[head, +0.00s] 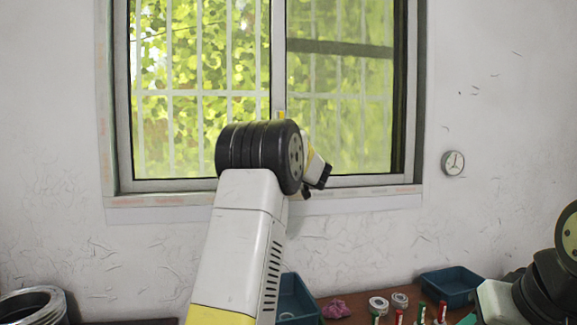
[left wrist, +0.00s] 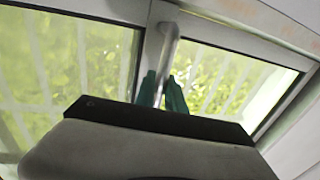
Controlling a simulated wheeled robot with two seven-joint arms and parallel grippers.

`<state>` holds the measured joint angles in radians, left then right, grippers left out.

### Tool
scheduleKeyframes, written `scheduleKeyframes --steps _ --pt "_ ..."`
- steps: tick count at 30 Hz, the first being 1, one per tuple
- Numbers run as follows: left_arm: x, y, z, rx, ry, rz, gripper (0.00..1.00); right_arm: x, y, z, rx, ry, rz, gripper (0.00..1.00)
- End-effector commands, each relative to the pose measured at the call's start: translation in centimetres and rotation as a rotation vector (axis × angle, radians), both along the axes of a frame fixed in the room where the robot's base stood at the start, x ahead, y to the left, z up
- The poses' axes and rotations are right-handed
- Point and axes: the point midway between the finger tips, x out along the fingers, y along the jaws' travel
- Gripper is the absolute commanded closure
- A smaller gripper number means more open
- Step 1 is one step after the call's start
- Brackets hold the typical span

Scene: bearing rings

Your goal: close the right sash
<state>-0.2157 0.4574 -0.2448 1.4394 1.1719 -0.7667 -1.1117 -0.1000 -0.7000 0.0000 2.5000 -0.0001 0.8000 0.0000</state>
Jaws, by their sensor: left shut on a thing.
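The window's right sash (head: 340,115) stands beside the left sash (head: 200,100), with the upright stiles meeting near the middle. A dark upright strip shows at the right sash's right side; I cannot tell whether it is a gap or part of the frame. In the left wrist view a grey bar handle (left wrist: 170,48) stands on the upright stile between two panes. My left gripper (left wrist: 163,92) has its green fingers shut around this handle. In the head view my left wrist hides the fingers and the handle.
A round gauge (head: 453,163) hangs on the wall right of the window. Large metal rings (head: 35,305) lie at lower left.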

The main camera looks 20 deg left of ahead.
Motion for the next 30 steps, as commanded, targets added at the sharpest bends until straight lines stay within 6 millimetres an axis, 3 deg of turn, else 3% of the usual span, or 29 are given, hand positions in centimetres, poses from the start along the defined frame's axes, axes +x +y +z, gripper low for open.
scheduleKeyframes --steps 13,14,17,26,30 --pt "0.4 -0.8 0.0 -0.001 -0.001 -0.008 1.00 0.0 0.0 0.0 0.000 0.000 0.000 0.52" --pt "0.4 -0.8 0.0 -0.001 -0.001 -0.009 0.82 0.0 0.0 0.0 0.000 0.000 0.000 0.52" --pt "0.4 -0.8 0.0 -0.001 -0.001 -0.008 0.64 0.0 0.0 0.0 0.000 0.000 0.000 0.52" --pt "0.2 -0.6 0.0 -0.001 -0.001 -0.002 0.64 0.0 0.0 0.0 0.000 0.000 0.000 0.52" --pt "-0.7 -1.4 0.1 0.000 0.000 -0.003 0.64 0.0 0.0 0.0 0.000 0.000 0.000 0.52"
